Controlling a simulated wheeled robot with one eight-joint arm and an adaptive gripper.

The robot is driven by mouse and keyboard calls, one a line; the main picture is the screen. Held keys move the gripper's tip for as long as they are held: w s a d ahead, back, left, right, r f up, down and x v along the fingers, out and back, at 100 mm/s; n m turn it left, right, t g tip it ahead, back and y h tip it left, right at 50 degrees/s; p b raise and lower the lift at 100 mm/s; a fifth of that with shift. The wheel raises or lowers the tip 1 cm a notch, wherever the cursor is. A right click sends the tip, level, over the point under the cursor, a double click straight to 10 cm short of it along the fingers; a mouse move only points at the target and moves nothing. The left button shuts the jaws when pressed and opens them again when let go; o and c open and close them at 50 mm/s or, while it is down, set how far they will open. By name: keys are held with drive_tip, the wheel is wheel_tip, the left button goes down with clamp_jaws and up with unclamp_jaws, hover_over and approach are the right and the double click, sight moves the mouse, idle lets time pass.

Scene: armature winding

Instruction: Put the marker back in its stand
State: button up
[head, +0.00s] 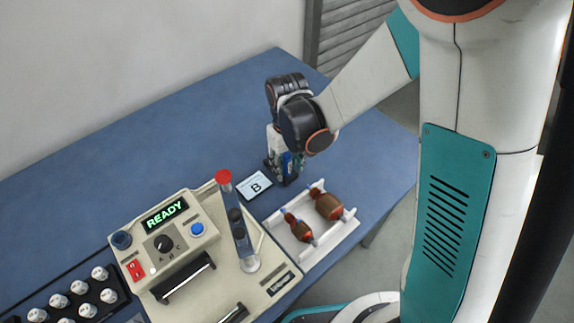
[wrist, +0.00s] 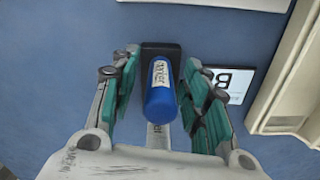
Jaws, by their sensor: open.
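A blue marker (wrist: 160,92) with a white label stands between the open fingers of my gripper (wrist: 158,100) in the wrist view. Its lower end is at a dark block-like stand (wrist: 161,49), and I cannot tell how deep it sits. Clear gaps show between the marker and both finger pads. In the head view, my gripper (head: 284,165) points down at the table behind the winding machine, and a bit of the blue marker (head: 286,163) shows between its fingers. The stand's base is mostly hidden there.
A card marked B (head: 256,187) lies just left of my gripper. A white cradle (head: 335,234) with two brown armatures is in front. The blue table (head: 150,140) behind is clear.

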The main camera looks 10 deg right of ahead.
wheel_tip(320, 180, up, 11)
drive_tip(key=shift+s+r, duration=0.1)
idle(0.3)
idle(0.4)
drive_tip(key=shift+d+r, duration=0.1)
drive_tip(key=shift+r, duration=0.05)
drive_tip(key=s+d+r+m+t, duration=0.4)
drive_tip(key=s+d+r+t, duration=0.3)
drive_tip(key=s+d, duration=0.5)
drive_tip(key=shift+s+d+r+m, duration=0.3)
drive_tip(key=shift+s+d+r, duration=0.1)
drive_tip(key=shift+d+r, duration=0.75)
drive_tip(key=shift+a, duration=0.1)
